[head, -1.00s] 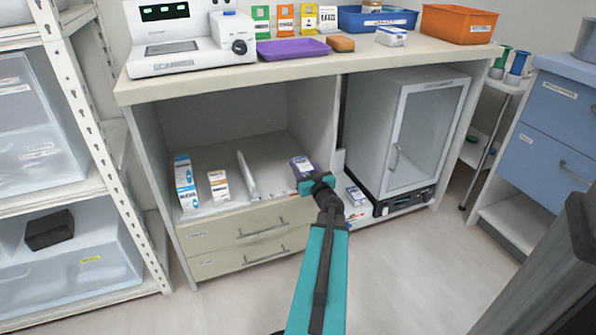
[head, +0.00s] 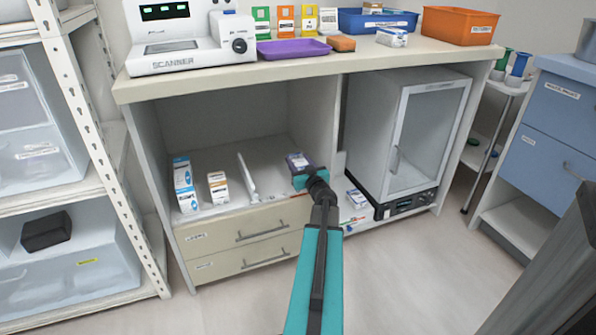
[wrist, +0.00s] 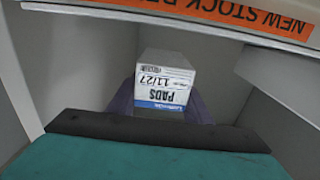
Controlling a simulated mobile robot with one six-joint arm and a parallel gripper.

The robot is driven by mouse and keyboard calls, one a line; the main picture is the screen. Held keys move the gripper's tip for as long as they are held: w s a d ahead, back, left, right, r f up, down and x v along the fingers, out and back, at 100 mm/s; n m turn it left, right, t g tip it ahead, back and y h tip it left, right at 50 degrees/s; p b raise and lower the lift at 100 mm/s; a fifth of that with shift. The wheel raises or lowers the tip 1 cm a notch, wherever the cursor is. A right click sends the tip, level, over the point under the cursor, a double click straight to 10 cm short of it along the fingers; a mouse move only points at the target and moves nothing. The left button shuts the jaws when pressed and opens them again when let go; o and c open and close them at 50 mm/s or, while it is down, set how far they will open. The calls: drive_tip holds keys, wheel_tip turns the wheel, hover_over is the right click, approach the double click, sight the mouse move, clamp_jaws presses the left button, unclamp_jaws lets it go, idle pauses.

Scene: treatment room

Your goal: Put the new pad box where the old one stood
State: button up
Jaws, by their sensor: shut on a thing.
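My gripper (head: 301,174), with its teal body, is shut on a pad box (head: 298,160) inside the open left compartment of the cabinet, to the right of a thin upright white divider (head: 247,176). In the wrist view the pad box (wrist: 166,80) is white with a blue band and reads "PADS 11/27" upside down. Purple surfaces flank it. Whether its underside touches the shelf cannot be told. A small white and blue box (head: 357,198) lies in the right bay beside the glass-door unit. Another similar box (head: 391,37) lies on the countertop.
Left of the divider stand a tall blue and white box (head: 184,185) and a smaller white and orange box (head: 218,187). The compartment's right wall (head: 325,125) is close to my gripper. An orange label (wrist: 230,12), partly reading "NEW STOCK", spans the top of the wrist view.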

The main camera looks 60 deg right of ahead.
sight(299, 170)
drive_tip(key=shift+f+b, duration=1.1)
drive_tip(key=shift+f, duration=0.6)
drive_tip(key=shift+f, duration=0.15)
drive_tip(key=o, duration=1.1)
drive_tip(key=shift+s, duration=0.1)
drive_tip(key=shift+r, duration=0.2)
drive_tip(key=shift+s+a+p, duration=0.3)
drive_tip(key=shift+s+a, duration=0.15)
drive_tip(key=shift+s, duration=0.05)
drive_tip(key=shift+p+v, duration=1.85)
drive_tip(key=shift+v, duration=3.5)
